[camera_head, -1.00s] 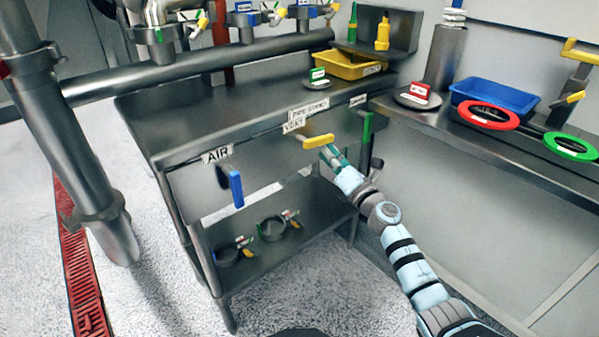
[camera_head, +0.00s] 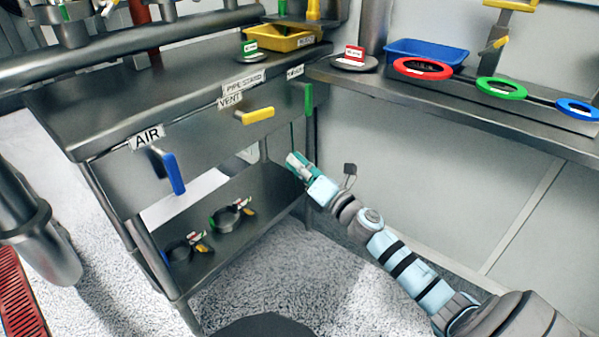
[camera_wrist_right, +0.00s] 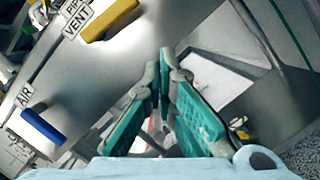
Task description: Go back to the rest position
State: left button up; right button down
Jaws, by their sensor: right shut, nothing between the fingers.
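My right gripper (camera_head: 294,162) is shut and empty. In the head view it hangs in front of the steel bench's right leg, below the yellow handle and clear of it. In the right wrist view its green-padded fingers (camera_wrist_right: 165,75) meet at the tips with nothing between them. The yellow VENT handle (camera_head: 258,115) sticks out sideways from the bench front; it also shows at the top of the right wrist view (camera_wrist_right: 108,20). The blue AIR handle (camera_head: 173,172) hangs down. A green handle (camera_head: 308,98) hangs at the bench's right corner. My left gripper is out of view.
The steel bench (camera_head: 110,95) has a lower shelf (camera_head: 262,190) with two clamps. A side counter (camera_head: 480,112) carries a blue tray (camera_head: 428,50) and red, green and blue rings. A yellow tray (camera_head: 281,38) sits at the back. The floor in front is free.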

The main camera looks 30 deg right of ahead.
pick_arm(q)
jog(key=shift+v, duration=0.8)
pick_arm(e)
jog(key=shift+s+d+f, duration=0.1)
jog(key=shift+s+f, duration=0.1)
jog(key=shift+s, duration=0.3)
